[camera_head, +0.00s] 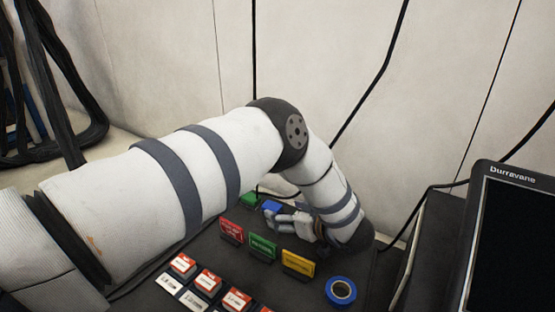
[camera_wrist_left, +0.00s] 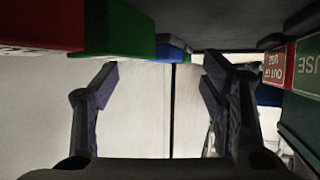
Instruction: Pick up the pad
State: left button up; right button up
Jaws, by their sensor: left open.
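My left gripper (camera_head: 280,220) reaches in from the right end of my bent left arm, its fingers pointing left, low over the dark bench. In the left wrist view the gripper (camera_wrist_left: 160,85) is open, with nothing between its fingers. A blue block (camera_head: 271,206) sits just beyond the fingertips, with a green block (camera_head: 250,198) to its left. The wrist view shows a blue block (camera_wrist_left: 172,52), a green block (camera_wrist_left: 118,28) and a red block (camera_wrist_left: 45,22) along the upper left. I cannot tell which of these is the pad. My right gripper is not in view.
Red (camera_head: 231,231), green (camera_head: 263,247) and yellow (camera_head: 298,263) signs stand in front of the gripper. A blue tape roll (camera_head: 340,291) lies nearby. Several red-and-white items line the front. A dark monitor (camera_head: 515,240) stands right; a pale wall (camera_head: 330,60) is behind.

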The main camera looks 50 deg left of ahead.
aim_at(273, 207)
pick_arm(q)
jog(key=x, duration=0.1)
jog(key=b+x, duration=0.1)
jog(key=x, duration=0.1)
jog(key=b+x, duration=0.1)
jog(key=x, duration=0.1)
jog(key=shift+s+a+r, duration=0.2)
jog(key=shift+a, duration=0.1)
jog(key=shift+r, duration=0.15)
jog(key=c, duration=1.3)
